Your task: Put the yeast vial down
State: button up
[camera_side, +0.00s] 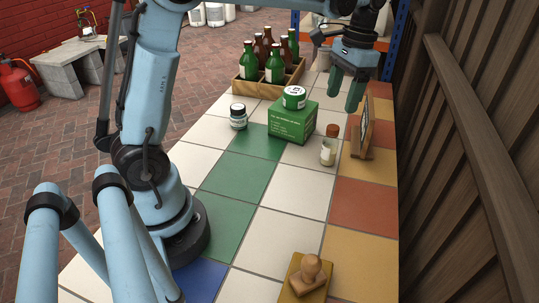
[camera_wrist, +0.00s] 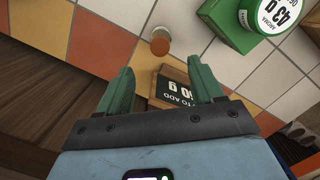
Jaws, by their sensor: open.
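The yeast vial (camera_side: 328,152), small and pale with a brown cap, stands upright on the tiled table in the side view, right of the green box. In the wrist view its orange-brown cap (camera_wrist: 160,45) is seen from above, just beyond the fingertips. My gripper (camera_side: 355,97) is above the table, higher than the vial and behind it in the side view. Its green fingers (camera_wrist: 160,66) are spread apart, with nothing held between them. The vial is apart from both fingers.
A small wood-framed sign (camera_side: 365,131) stands right of the vial; it also shows between my fingers in the wrist view (camera_wrist: 172,92). A green box (camera_side: 290,126) carries a round tin (camera_side: 294,99). A white jar (camera_side: 238,122), a bottle crate (camera_side: 258,90) and a wooden stamp (camera_side: 310,268) stand around.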

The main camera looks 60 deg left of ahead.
jog(key=shift+s+d+r+t, duration=0.2)
jog(key=shift+s+r+t, duration=0.15)
jog(key=shift+s, duration=0.15)
jog(key=s+d+f+t, duration=0.2)
jog(key=s+t, duration=0.2)
jog(key=s, duration=0.2)
jog(key=s+d+f+n+t, duration=0.1)
jog(key=s+t, duration=0.3)
jog(key=s, duration=0.2)
jog(key=shift+s+d+f, duration=0.15)
jog(key=shift+d+f, duration=0.2)
dwell(0.5)
